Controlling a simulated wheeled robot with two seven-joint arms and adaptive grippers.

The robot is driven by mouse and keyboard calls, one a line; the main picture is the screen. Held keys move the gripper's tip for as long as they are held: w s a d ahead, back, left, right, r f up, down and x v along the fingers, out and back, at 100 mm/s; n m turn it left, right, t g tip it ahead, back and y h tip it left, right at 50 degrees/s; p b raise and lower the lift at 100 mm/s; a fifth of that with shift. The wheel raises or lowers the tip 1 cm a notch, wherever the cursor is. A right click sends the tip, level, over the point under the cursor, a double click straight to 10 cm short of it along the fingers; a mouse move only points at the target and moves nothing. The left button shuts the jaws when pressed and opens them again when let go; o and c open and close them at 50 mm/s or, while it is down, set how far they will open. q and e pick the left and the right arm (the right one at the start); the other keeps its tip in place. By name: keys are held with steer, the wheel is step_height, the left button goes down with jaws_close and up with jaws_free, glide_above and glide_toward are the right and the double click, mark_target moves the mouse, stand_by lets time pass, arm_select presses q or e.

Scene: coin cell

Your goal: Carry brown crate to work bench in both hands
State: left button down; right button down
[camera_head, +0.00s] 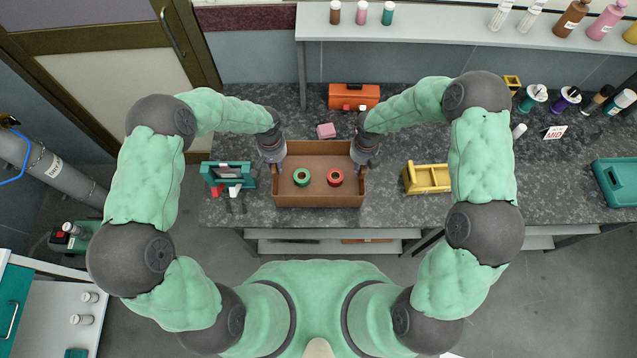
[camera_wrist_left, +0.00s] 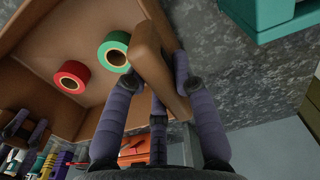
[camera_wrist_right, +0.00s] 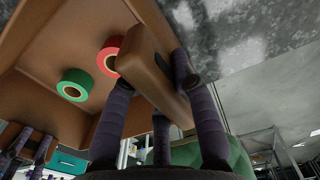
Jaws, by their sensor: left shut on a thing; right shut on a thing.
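The brown crate (camera_head: 318,200) is at the front edge of the dark speckled work bench (camera_head: 390,180), in the middle of the head view. A green tape roll (camera_head: 302,177) and a red tape roll (camera_head: 335,177) lie inside it. My left gripper (camera_head: 272,155) is shut on the crate's left end wall, which shows between its fingers in the left wrist view (camera_wrist_left: 160,70). My right gripper (camera_head: 364,155) is shut on the right end wall, also seen in the right wrist view (camera_wrist_right: 160,75). I cannot tell whether the crate's bottom touches the bench.
A teal tool box (camera_head: 228,174) stands just left of the crate, and a yellow holder (camera_head: 427,178) to the right. A teal tray (camera_head: 617,182) lies far right. Bare bench shows right of the yellow holder.

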arm_select(q)
steer(key=shift+f+b, duration=0.35)
steer(key=shift+f, duration=0.1)
arm_select(e)
steer(key=shift+f, duration=0.45)
arm_select(q)
steer(key=c, duration=1)
jaws_free()
arm_select(e)
steer(key=c, duration=1)
jaws_free()
arm_select(q)
step_height(320, 180, up, 12)
steer(key=shift+f, duration=0.1)
arm_select(e)
steer(key=shift+r, duration=0.55)
step_height(320, 180, up, 11)
steer(key=shift+f, duration=0.1)
